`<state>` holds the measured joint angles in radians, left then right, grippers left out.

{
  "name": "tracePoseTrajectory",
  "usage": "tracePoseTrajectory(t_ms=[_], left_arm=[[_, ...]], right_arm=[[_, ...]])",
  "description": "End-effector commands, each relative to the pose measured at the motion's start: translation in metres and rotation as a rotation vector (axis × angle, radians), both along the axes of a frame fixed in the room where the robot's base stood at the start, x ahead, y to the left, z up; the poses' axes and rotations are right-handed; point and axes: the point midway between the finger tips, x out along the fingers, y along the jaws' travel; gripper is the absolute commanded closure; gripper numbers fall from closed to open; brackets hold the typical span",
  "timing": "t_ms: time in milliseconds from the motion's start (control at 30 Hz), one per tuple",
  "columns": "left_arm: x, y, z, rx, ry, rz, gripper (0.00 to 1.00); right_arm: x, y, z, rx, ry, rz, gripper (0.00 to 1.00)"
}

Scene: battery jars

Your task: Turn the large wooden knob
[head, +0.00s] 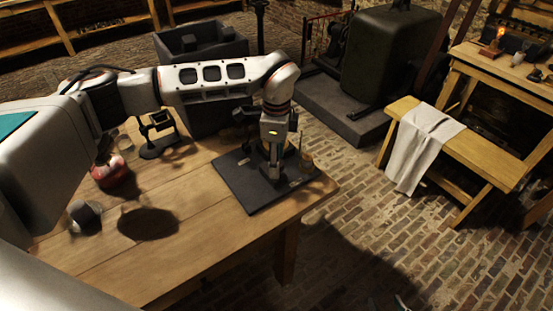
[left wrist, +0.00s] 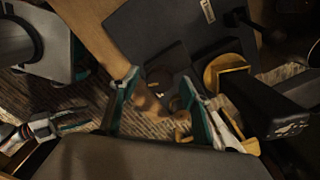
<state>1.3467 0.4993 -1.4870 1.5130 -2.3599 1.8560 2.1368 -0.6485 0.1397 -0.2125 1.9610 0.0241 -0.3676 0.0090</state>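My left gripper (head: 272,172) is down over the dark board (head: 262,198) on the table; its fingers are mostly hidden by the wrist in the head view. In the left wrist view its teal-lined fingers (left wrist: 158,100) stand apart with nothing clamped. A yellow wooden part (left wrist: 222,72) beside a black block sits by the right-hand finger. I cannot tell for sure which piece is the large wooden knob.
A bench with a white cloth (head: 425,145) stands at right. The brick floor (head: 370,215) between is clear.

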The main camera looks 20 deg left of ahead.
Motion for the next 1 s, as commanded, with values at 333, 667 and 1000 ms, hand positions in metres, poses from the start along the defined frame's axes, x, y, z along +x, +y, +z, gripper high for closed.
tracePoseTrajectory(t_ms=[333,667,1000], left_arm=[[0.001,0.000,0.016,-0.001,-0.003,-0.001,0.53],[0.001,0.000,0.082,0.000,-0.004,0.000,0.53],[0.000,0.000,0.118,0.000,0.000,0.000,0.53]], right_arm=[[0.000,-0.001,0.000,-0.002,0.000,0.000,0.60],[0.000,0.000,0.000,0.000,-0.001,0.000,0.60],[0.000,0.000,0.000,0.000,-0.001,0.000,0.60]])
